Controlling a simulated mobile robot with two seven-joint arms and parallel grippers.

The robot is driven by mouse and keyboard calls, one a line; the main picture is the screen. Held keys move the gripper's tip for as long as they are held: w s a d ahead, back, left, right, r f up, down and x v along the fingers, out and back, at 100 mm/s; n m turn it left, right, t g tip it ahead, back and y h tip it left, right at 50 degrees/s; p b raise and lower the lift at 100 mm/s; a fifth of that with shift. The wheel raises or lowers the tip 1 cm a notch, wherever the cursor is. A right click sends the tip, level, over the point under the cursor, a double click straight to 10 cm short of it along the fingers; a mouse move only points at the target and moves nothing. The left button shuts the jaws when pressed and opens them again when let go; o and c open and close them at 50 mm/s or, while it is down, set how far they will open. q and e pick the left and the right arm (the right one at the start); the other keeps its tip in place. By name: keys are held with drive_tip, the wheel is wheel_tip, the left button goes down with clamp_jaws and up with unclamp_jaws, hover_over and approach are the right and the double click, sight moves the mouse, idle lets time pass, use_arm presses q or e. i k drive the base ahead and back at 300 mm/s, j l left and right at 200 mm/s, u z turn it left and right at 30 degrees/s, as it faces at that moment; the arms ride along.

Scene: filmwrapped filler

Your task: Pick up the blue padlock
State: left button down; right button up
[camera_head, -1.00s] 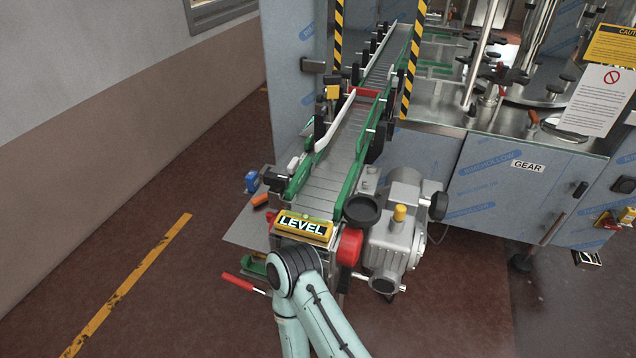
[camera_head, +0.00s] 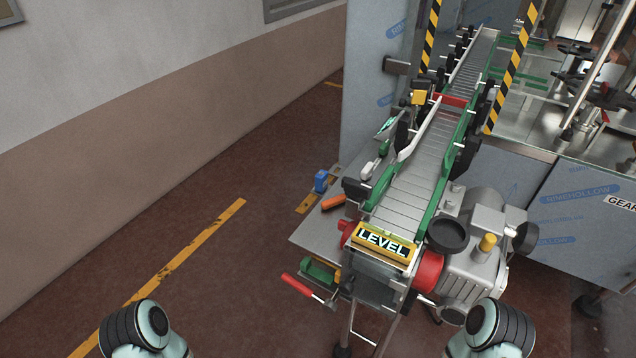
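The blue padlock (camera_head: 321,181) is a small blue block on the far left part of the grey metal shelf (camera_head: 312,242) beside the conveyor. An orange-handled tool (camera_head: 333,202) lies just in front of it. Parts of my two arms show at the bottom edge, one at the left and one at the right, both well short of the padlock. Neither arm's gripper fingers can be seen.
The conveyor (camera_head: 425,165) with green side rails runs away from me. A yellow LEVEL block (camera_head: 384,243) sits at its near end. A red-handled tool (camera_head: 304,287) sticks out at the left. A grey motor (camera_head: 478,240) stands right. The floor left is clear.

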sight(321, 178)
drive_tip(key=j+z, duration=0.15)
drive_tip(key=z, duration=0.2)
drive_tip(key=i+j+z, duration=0.1)
drive_tip(key=z, duration=0.3)
drive_tip(key=i+j+z, duration=0.1)
drive_tip(key=j+z, duration=0.85)
drive_tip(key=j, duration=1.1)
drive_tip(key=j+z, duration=0.3)
drive_tip(key=j, duration=0.25)
drive_tip(key=j+z, duration=0.25)
drive_tip(key=j, duration=0.3)
